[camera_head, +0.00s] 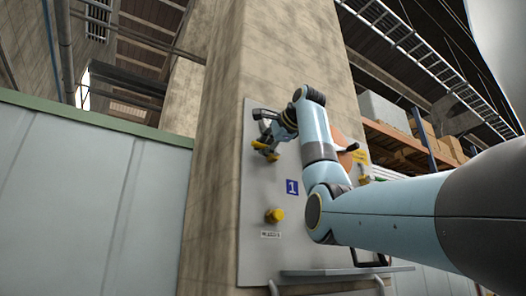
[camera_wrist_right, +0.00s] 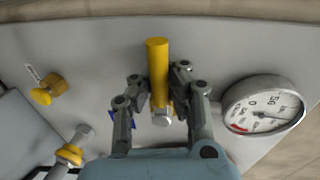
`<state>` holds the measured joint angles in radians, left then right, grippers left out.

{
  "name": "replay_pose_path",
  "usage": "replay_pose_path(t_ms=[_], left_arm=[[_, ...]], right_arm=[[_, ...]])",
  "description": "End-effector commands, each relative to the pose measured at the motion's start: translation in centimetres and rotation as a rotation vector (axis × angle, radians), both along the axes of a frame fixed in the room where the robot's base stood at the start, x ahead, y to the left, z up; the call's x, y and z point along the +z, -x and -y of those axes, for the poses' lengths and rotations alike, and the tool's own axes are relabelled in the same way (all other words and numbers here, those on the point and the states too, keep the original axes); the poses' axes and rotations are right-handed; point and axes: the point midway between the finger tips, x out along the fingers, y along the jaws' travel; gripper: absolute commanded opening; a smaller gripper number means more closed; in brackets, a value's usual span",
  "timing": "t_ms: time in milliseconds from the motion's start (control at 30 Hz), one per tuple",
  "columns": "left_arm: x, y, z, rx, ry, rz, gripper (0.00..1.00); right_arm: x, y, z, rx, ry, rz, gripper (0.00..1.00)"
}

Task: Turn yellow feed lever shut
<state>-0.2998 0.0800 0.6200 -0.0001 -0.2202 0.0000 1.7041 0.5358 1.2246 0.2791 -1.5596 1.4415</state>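The yellow lever (camera_wrist_right: 157,60) stands out from a silver valve fitting (camera_wrist_right: 161,118) on a grey panel. In the right wrist view it points up the picture. My right gripper (camera_wrist_right: 159,80) has one finger on each side of the lever, with narrow gaps, so it looks open around it. In the head view my right gripper (camera_head: 269,138) reaches the upper left of the panel, where a yellow part (camera_head: 262,146) shows beside it. The arm hides part of the panel there. My left gripper is out of view.
A round pressure gauge (camera_wrist_right: 264,107) sits close right of the right finger in the wrist view. A yellow knob (camera_wrist_right: 47,90) and a yellow-collared fitting (camera_wrist_right: 70,154) are at left. The grey panel (camera_head: 252,235) is on a concrete column (camera_head: 285,45); a blue label (camera_head: 292,187) reads 1.

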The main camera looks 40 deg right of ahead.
Motion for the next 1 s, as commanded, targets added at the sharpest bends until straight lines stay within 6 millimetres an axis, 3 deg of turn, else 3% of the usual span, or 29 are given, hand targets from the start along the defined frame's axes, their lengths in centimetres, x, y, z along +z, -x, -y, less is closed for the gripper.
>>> replay_pose_path(t_ms=[333, 633, 1000], left_arm=[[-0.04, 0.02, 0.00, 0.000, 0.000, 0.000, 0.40], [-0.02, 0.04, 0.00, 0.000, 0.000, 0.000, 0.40], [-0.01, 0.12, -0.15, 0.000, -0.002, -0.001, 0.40]], right_arm=[[-0.36, -0.04, 0.04, 0.000, -0.008, -0.009, 0.00], [-0.18, 0.00, 0.03, -0.001, -0.005, -0.005, 0.39], [0.15, 0.78, -0.12, -0.001, -0.003, -0.001, 0.39]])
